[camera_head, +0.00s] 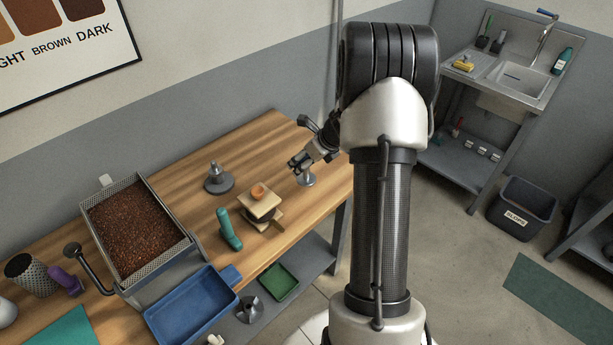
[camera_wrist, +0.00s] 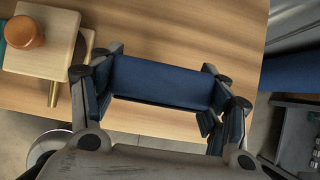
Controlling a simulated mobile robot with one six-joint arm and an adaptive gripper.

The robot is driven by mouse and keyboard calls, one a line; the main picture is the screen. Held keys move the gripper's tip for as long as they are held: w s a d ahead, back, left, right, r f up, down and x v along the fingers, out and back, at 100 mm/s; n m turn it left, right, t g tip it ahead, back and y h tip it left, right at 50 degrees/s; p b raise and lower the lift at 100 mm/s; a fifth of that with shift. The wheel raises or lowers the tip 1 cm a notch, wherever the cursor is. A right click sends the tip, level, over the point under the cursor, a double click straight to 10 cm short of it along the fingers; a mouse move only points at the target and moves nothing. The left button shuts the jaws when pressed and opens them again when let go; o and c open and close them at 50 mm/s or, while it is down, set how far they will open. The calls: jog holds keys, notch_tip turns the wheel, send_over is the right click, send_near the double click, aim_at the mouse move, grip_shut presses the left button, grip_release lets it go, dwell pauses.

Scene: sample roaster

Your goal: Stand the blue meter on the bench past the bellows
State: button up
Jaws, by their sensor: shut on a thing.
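My gripper (camera_head: 300,163) is shut on the dark blue meter (camera_wrist: 160,82), which spans between its fingers in the wrist view. In the head view the gripper is low over the right end of the wooden bench (camera_head: 262,148). A small grey piece with a round foot (camera_head: 306,180) shows just under the fingers; I cannot tell whether it belongs to the meter or touches the bench. The bellows (camera_head: 262,212), pale wooden plates with an orange-brown round piece on top, stands left of the gripper. It also shows at the upper left of the wrist view (camera_wrist: 48,50).
A mesh tray of brown beans (camera_head: 138,228) and a blue tray (camera_head: 190,305) are farther left. Bare bench lies behind the bellows. The bench's right edge is close.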

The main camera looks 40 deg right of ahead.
aim_at(307, 178)
notch_tip(307, 178, down, 5)
jog(key=shift+f+b, duration=0.1)
jog(key=shift+b, duration=1.1)
jog(key=shift+f, duration=0.25)
jog(key=o, duration=1.5)
jog(key=shift+r, duration=0.1)
jog(key=shift+o, duration=0.2)
